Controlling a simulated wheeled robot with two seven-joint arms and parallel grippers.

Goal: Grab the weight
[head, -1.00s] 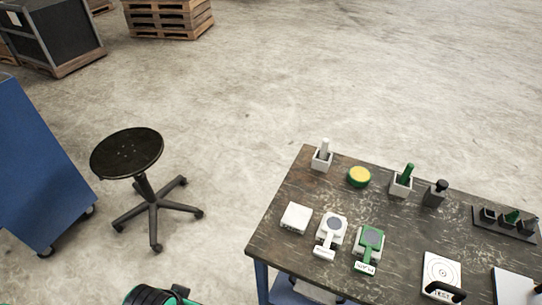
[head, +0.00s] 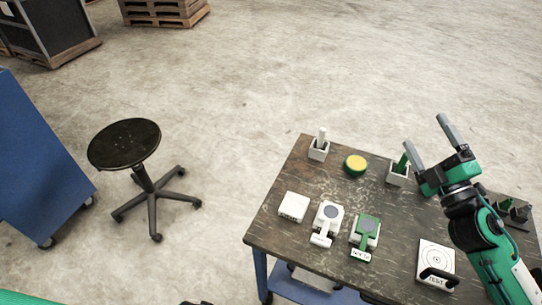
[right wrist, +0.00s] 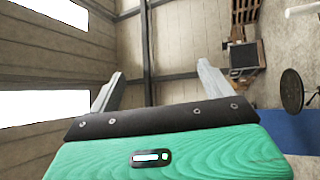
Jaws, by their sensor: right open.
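My right gripper (head: 424,130) is raised over the right part of the table, its two fingers apart and empty. In the right wrist view the open fingers (right wrist: 159,72) point toward the wall and floor, with no table object between them. No object is clearly marked as the weight. A white block with an upright peg (head: 319,147) and a grey block with a green peg (head: 398,174) stand along the back edge. A black handle-shaped piece (head: 438,276) lies on the white TEST plate (head: 436,256). My right arm hides part of the table's right side. My left gripper is out of view.
The dark table (head: 290,238) also holds a yellow-topped green disc (head: 356,165), a white square block (head: 293,206), a white device (head: 327,220) and a green device (head: 365,233). A black stool (head: 124,145) stands left on open floor.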

